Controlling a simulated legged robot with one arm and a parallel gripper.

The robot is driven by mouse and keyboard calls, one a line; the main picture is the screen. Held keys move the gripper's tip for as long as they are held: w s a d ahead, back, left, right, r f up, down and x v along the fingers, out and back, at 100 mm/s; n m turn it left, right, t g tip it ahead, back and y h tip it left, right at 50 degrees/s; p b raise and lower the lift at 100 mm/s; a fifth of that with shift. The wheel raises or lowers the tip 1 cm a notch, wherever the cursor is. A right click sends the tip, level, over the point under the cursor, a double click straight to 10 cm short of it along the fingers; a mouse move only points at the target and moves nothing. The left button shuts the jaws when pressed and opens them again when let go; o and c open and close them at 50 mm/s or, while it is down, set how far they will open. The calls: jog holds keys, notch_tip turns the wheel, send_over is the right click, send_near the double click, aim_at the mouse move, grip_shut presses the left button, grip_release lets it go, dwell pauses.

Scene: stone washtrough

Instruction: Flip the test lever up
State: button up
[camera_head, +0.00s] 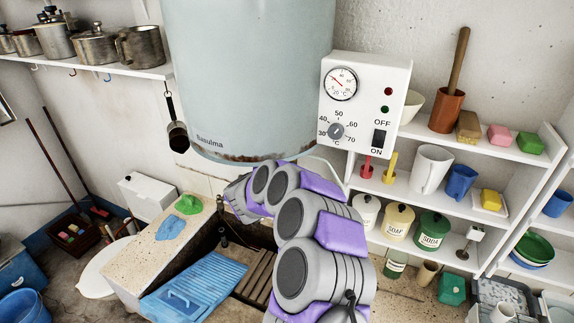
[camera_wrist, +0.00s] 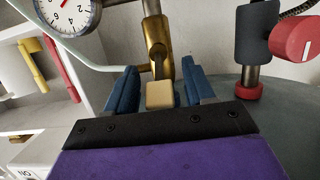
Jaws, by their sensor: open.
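In the wrist view, a brass valve fitting (camera_wrist: 157,30) stands on a vertical pipe just beyond my gripper (camera_wrist: 158,82). A small brass lever-like piece (camera_wrist: 158,62) shows on its front. My gripper's two blue fingers are apart, one on each side of a beige block (camera_wrist: 160,95). I cannot tell whether this block is the test lever's end, or whether the fingers touch it. In the head view, my purple and grey arm reaches under the water heater (camera_head: 245,80) and hides the valve and fingertips.
In the wrist view, a red knob (camera_wrist: 296,38) on a dark grey fitting is at the right, and a round gauge (camera_wrist: 68,12) is at upper left. In the head view, the heater's control box (camera_head: 365,100) and loaded shelves (camera_head: 450,155) are right of my arm.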

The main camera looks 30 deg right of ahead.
jog(key=b+v, duration=0.2)
jog(key=v, duration=1.4)
jog(key=shift+s, duration=0.2)
jog(key=shift+c, duration=0.3)
